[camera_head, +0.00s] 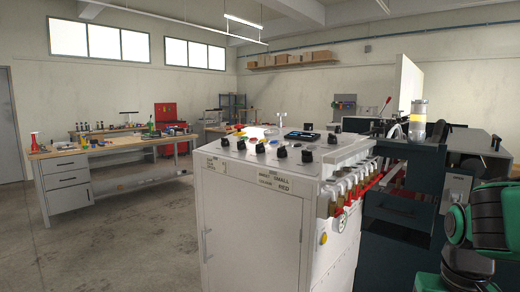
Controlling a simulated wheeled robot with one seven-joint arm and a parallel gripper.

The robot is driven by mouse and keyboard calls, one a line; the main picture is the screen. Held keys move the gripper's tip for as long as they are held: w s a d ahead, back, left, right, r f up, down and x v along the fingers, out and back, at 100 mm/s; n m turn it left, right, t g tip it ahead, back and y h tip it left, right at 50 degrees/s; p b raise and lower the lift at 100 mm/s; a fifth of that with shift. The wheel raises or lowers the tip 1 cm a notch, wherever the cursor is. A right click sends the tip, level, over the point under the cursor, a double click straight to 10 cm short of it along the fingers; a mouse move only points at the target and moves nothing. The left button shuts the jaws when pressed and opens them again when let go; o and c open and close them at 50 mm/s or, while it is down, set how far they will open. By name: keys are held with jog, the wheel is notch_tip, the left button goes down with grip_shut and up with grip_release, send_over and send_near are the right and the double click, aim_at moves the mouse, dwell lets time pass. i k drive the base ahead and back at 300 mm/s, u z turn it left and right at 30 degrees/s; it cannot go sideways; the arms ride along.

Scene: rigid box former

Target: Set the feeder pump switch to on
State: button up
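A white machine cabinet (250,230) stands in the middle, with a light control panel (215,152) on its top. Several black knobs sit on the panel, among them one at its left corner (225,142), one near the front (282,152) and one at the right (333,138). Small coloured buttons and a dark display (302,135) lie behind the front row. The panel lettering is too small to read, so I cannot tell which control is the feeder pump switch or how it is set. My green and black arm (490,220) shows at the right edge; my gripper is not in view.
A row of brass-coloured parts with red fittings (350,188) runs along the cabinet's right side. A dark machine (400,210) stands to the right, close to my arm. Workbenches (115,150) stand at the back left. The concrete floor (120,245) left of the cabinet is clear.

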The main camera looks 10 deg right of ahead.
aim_at(242, 145)
jog(key=u, duration=0.5)
jog(key=k, duration=0.6)
jog(key=u, duration=0.95)
jog(key=k, duration=0.75)
jog(key=u, duration=0.65)
jog(key=i, duration=2)
jog(key=z, duration=0.65)
jog(key=i, duration=1.05)
jog(key=z, duration=1.1)
jog(key=i, duration=0.75)
jog(key=z, duration=0.5)
